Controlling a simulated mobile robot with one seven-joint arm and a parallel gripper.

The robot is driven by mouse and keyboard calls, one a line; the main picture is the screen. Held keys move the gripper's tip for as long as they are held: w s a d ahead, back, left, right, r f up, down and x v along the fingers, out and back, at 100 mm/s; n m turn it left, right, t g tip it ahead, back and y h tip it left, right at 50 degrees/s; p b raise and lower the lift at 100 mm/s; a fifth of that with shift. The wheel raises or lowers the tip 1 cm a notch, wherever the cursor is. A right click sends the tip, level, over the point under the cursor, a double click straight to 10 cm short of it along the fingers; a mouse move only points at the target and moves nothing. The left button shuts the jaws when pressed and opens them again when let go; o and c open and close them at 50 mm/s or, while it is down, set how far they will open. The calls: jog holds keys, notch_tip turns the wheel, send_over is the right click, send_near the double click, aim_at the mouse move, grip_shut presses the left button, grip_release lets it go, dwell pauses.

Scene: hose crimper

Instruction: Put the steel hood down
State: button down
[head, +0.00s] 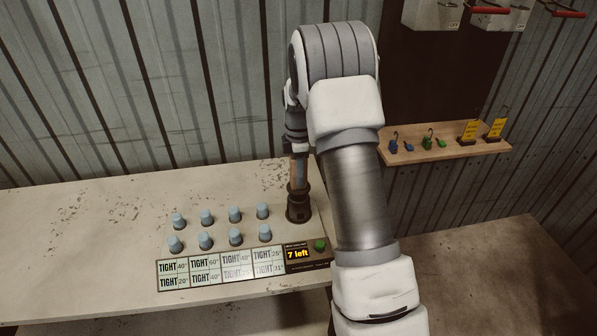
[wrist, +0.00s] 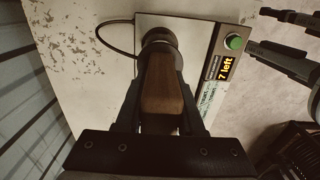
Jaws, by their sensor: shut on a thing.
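My gripper (wrist: 161,88) is shut on a brown wooden-looking handle (wrist: 161,92), with a dark finger on each side. The handle joins a dark round metal body (wrist: 158,41), which also shows in the head view (head: 299,209) at the lower end, upright over the bench beside the label panel. I cannot tell whether this body is the steel hood, or whether it touches the bench. No other thing in view is clearly a steel hood. In the head view my gripper (head: 298,160) points down and my arm hides part of the bench.
Several pale blue caps (head: 235,213) stand left of the handle, behind the TIGHT label panel (head: 220,268). A "7 left" display (head: 299,254) and a green button (head: 320,245) sit at its right. A dark cable (wrist: 101,34) curves nearby. The bench's left side (head: 80,230) is clear.

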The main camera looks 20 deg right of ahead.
jog(key=shift+r, duration=0.1)
jog(key=c, duration=0.5)
grip_release()
